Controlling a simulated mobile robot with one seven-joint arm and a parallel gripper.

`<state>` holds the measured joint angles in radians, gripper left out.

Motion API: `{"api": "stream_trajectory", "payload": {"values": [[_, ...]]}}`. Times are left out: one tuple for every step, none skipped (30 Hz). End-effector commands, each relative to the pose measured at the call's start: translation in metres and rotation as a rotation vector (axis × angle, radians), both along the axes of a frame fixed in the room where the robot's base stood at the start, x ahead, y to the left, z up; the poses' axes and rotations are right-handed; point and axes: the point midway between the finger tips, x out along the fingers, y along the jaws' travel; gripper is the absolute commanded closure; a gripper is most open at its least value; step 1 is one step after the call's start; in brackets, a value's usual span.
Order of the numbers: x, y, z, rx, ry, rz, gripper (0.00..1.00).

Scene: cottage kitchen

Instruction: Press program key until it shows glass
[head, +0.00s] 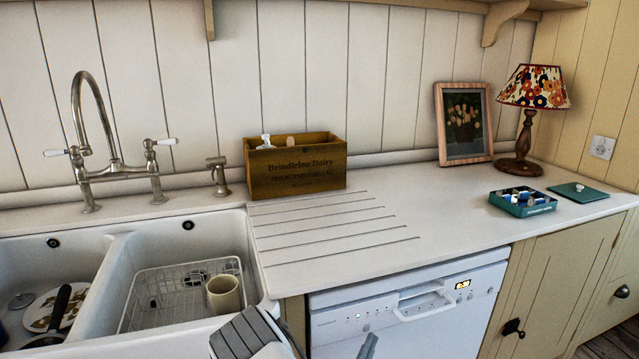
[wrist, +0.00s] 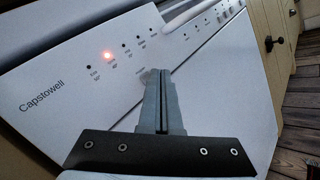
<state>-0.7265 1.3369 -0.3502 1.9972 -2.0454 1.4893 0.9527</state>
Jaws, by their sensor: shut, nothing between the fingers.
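The white dishwasher (head: 420,335) is under the worktop, its door shut and its control panel (wrist: 60,92) facing me. In the wrist view a row of small indicators with tiny labels runs along the panel. One indicator light (wrist: 107,54), near the left end of the row, glows orange-red; its label is too small to read. A small amber display (head: 462,284) is lit at the panel's right in the head view; I cannot make out its symbol. I cannot tell which key is the program key. My gripper (wrist: 157,76) is shut and empty in front of the panel; contact is unclear.
The dishwasher's handle (head: 425,302) sits mid-panel. The double sink (head: 112,290) with a wire rack is to the left. A wooden crate (head: 297,168), a lamp (head: 524,130) and an open teal box (head: 522,208) stand on the worktop.

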Motion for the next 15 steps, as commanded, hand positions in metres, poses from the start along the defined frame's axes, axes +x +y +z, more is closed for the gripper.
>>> {"api": "stream_trajectory", "payload": {"values": [[0.0,0.0,0.0,0.0,0.0,0.0,1.0],[0.0,0.0,0.0,0.0,0.0,0.0,1.0],[-0.001,0.0,0.0,0.0,0.0,0.0,1.0],[-0.001,-0.001,0.0,-0.001,0.001,-0.001,1.0],[-0.003,-0.001,0.0,-0.001,0.002,0.0,1.0],[-0.006,-0.002,0.0,-0.002,0.003,-0.001,1.0],[-0.008,-0.003,0.0,-0.002,0.003,0.0,1.0],[-0.011,-0.004,0.001,-0.001,0.004,-0.001,1.0],[-0.015,-0.005,0.001,-0.002,0.003,-0.001,1.0],[-0.018,-0.006,0.001,-0.003,0.003,-0.001,1.0],[-0.021,-0.007,0.001,-0.003,0.002,-0.001,1.0],[-0.025,-0.008,0.001,-0.001,0.001,-0.001,1.0],[-0.028,-0.009,0.001,-0.002,0.003,-0.001,1.0],[-0.031,-0.01,0.001,-0.002,0.004,-0.002,1.0],[-0.034,-0.011,0.001,-0.002,0.003,-0.001,1.0]]}}
